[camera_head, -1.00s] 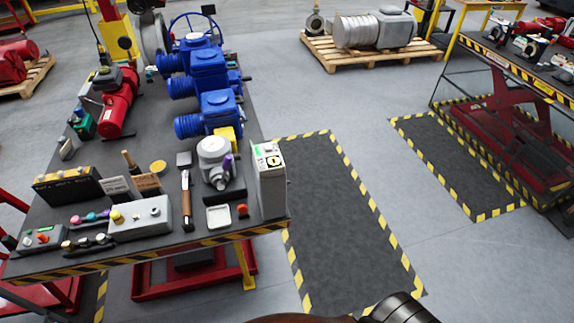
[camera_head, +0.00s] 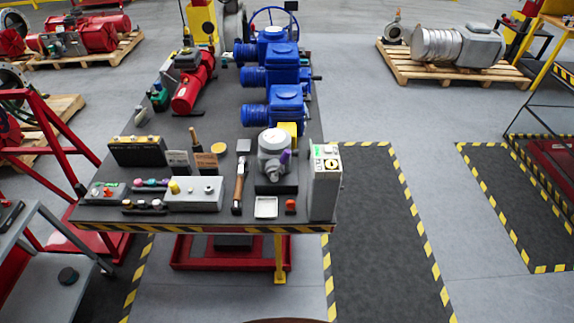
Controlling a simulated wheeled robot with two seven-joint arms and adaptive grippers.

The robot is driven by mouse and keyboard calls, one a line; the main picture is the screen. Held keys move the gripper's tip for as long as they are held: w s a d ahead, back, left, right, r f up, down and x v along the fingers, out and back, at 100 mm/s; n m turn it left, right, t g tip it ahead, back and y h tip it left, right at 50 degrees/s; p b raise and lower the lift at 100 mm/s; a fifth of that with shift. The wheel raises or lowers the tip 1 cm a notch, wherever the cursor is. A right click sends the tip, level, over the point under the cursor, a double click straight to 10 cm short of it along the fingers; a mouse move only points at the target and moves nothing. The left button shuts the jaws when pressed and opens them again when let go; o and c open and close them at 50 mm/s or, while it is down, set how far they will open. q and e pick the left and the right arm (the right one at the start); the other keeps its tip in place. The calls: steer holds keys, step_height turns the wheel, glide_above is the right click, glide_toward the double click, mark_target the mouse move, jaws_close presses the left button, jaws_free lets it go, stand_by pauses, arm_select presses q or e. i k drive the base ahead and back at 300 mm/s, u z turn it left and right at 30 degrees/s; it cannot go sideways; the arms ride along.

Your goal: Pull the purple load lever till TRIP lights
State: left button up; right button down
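The purple lever (camera_head: 285,160) stands on the right side of a small grey actuator unit (camera_head: 272,148) on a dark block, near the front right of the work table (camera_head: 240,212). A tall pale box (camera_head: 325,182) with a green label and a small yellow-and-dark panel stands just right of it. I cannot make out a lit TRIP sign at this size. Neither of my grippers shows in the view.
A hammer (camera_head: 239,186), a white dish (camera_head: 266,207) and a grey box with a yellow button (camera_head: 195,194) lie left of the lever. Blue actuators (camera_head: 286,108) stand behind it. The floor right of the table, inside striped tape (camera_head: 376,235), is clear.

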mark_target(286, 153)
steer(key=z, duration=0.3)
steer(key=i, duration=0.9)
steer(key=u, duration=0.2)
